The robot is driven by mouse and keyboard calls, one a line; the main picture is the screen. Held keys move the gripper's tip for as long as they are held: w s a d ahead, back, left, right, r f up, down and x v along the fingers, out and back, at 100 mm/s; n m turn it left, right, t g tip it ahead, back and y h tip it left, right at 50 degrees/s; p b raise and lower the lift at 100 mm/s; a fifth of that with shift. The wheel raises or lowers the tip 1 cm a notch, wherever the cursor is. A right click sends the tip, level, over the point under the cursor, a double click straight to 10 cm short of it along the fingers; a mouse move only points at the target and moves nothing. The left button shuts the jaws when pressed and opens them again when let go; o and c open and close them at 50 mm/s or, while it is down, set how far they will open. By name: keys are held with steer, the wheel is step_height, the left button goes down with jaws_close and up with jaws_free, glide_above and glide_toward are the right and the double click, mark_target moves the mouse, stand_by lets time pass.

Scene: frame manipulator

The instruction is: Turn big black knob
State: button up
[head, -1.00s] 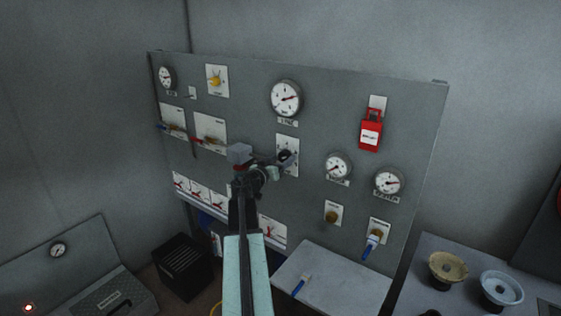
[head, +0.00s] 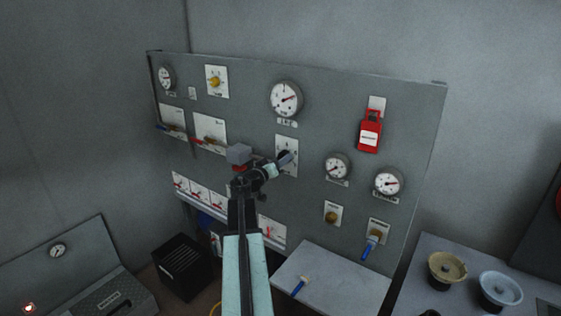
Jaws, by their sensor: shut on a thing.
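The big black knob (head: 283,155) sits on a white plate (head: 293,144) in the middle of the grey panel, below a large round gauge. My gripper (head: 285,160) is at the knob and shut on it. The gripper and wrist cover most of the knob, so its pointer and exact angle are hidden. My arm reaches up to it from the bottom of the view.
A grey shelf (head: 335,284) juts out below right. Side consoles stand at both lower corners.

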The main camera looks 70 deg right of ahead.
steer(key=shift+n+p, duration=0.35)
steer(key=shift+n, duration=3.65)
steer(key=o, duration=1.4)
steer(key=shift+w, duration=0.1)
steer(key=shift+a, duration=0.1)
steer(key=v, duration=0.7)
steer(key=shift+w+a+r, duration=0.1)
steer(key=shift+w+a, duration=0.05)
steer(key=shift+a, duration=0.15)
